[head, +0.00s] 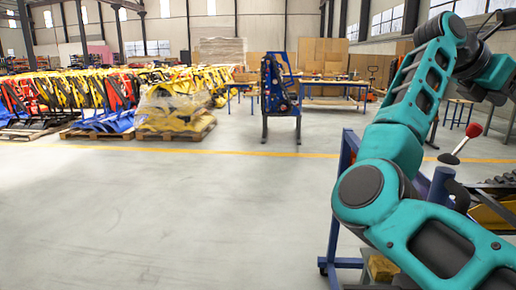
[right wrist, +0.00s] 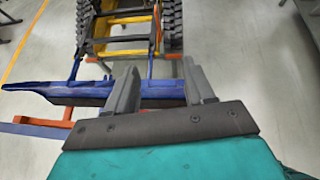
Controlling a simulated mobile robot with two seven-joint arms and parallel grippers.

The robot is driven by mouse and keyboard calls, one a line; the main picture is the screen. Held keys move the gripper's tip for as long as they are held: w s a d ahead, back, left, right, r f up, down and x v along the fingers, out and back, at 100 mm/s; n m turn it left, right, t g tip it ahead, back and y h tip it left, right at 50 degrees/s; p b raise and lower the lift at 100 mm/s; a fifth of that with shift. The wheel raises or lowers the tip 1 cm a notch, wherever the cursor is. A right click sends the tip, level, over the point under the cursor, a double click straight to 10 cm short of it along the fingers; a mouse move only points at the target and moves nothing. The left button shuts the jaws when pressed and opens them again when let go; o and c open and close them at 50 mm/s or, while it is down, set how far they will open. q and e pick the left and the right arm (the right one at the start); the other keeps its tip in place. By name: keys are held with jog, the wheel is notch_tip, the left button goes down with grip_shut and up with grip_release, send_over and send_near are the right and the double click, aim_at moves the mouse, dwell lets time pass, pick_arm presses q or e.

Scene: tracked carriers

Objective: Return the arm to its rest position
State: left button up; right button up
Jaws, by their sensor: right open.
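My teal right arm (head: 395,150) fills the right side of the head view, bent upward at the elbow. Its gripper cannot be made out in that view. In the right wrist view my right gripper (right wrist: 160,82) is open, with two grey fingers apart and nothing between them. Beyond the fingers is a blue frame bar (right wrist: 65,88). Past it stands a tracked carrier with a yellow frame (right wrist: 125,44) between black rubber tracks (right wrist: 172,22). My left gripper is not in view.
A blue stand (head: 334,225) and a red-knobbed lever (head: 474,130) are close by the right arm. Yellow machines on a pallet (head: 175,110) stand at the left. A blue upright rack (head: 281,95) stands mid-hall. The grey floor (head: 150,210) at front left is clear.

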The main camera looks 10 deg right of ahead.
jog(key=w+a+r+n+t+h, duration=0.1)
jog(key=w+a+n+t+h, duration=0.15)
jog(key=n+t+h, duration=0.6)
jog(key=w+a+r+n+t+h, duration=0.15)
jog(key=a+n+t+h, duration=0.3)
jog(key=n, duration=0.65)
jog(key=w+a+f+n+t+y, duration=0.2)
jog(key=a+f+n+t+y, duration=0.45)
jog(key=n+y, duration=0.6)
jog(key=w+a+f+n+t+y, duration=0.2)
jog(key=a+f+n+t+y, duration=0.2)
jog(key=a+f+n+y, duration=0.8)
jog(key=s+a+f+n+g+y, duration=0.1)
jog(key=s+a+f+n+g, duration=0.1)
jog(key=s+f+n+g, duration=0.5)
jog(key=s+a+f+n+g+y, duration=0.2)
jog(key=s+f+g, duration=0.1)
jog(key=f, duration=0.9)
jog(key=s+a+f+n+g+h, duration=0.15)
jog(key=s+f+g, duration=0.35)
jog(key=s, duration=0.6)
jog(key=s+f+n+g+h, duration=0.15)
jog(key=s+f+g, duration=0.25)
jog(key=s+f, duration=0.5)
jog(key=w+a+f+n+t+y, duration=0.1)
jog(key=w+a+f+t+y, duration=0.1)
jog(key=w+f+t, duration=0.4)
jog(key=shift+a+f+t+y, duration=0.25)
jog(key=shift+a+t+y, duration=0.15)
jog(key=shift+t, duration=0.35)
